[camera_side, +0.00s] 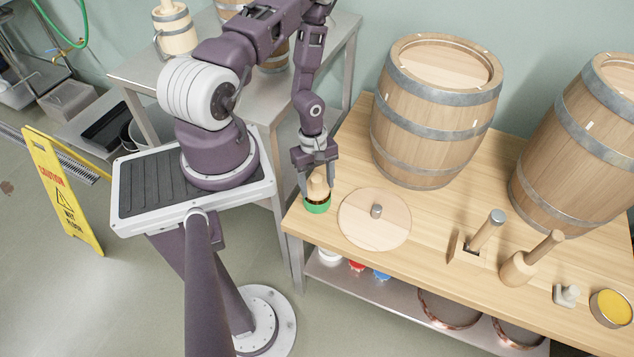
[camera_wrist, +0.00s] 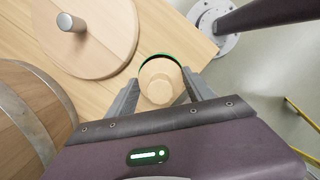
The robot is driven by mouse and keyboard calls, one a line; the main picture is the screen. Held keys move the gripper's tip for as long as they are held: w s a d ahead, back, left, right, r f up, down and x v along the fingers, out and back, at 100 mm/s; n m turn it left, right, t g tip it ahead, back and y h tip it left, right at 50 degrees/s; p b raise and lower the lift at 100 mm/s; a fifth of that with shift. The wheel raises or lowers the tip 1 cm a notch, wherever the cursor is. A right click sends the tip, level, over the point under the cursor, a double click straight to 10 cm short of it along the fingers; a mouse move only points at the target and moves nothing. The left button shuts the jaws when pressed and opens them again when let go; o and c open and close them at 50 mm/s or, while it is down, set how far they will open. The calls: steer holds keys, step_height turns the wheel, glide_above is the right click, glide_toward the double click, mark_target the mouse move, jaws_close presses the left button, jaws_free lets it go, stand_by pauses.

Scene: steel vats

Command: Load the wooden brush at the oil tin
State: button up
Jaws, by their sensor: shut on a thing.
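The wooden brush (camera_side: 318,184) is a pale, thick piece standing roughly upright between the fingers of my gripper (camera_side: 318,190), which is shut on it. In the wrist view the brush (camera_wrist: 160,82) shows end-on between the two fingertips. A green tin (camera_side: 317,207) with a dark amber inside stands at the bench's left front corner, directly under the brush. Its green rim (camera_wrist: 148,58) shows around the brush in the wrist view. The brush's lower end is at or inside the tin's mouth; how deep it reaches is hidden.
A round wooden lid (camera_side: 374,230) with a metal knob lies just right of the tin. Two barrels (camera_side: 433,115) (camera_side: 585,150) stand behind. A hammer (camera_side: 487,230), wooden mallet (camera_side: 520,267), pale tap-like fitting (camera_side: 566,295) and yellow-filled tin (camera_side: 611,308) are further right. The bench edge is close.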

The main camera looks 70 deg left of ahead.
mark_target(319, 180)
steer(key=shift+r, duration=3.5)
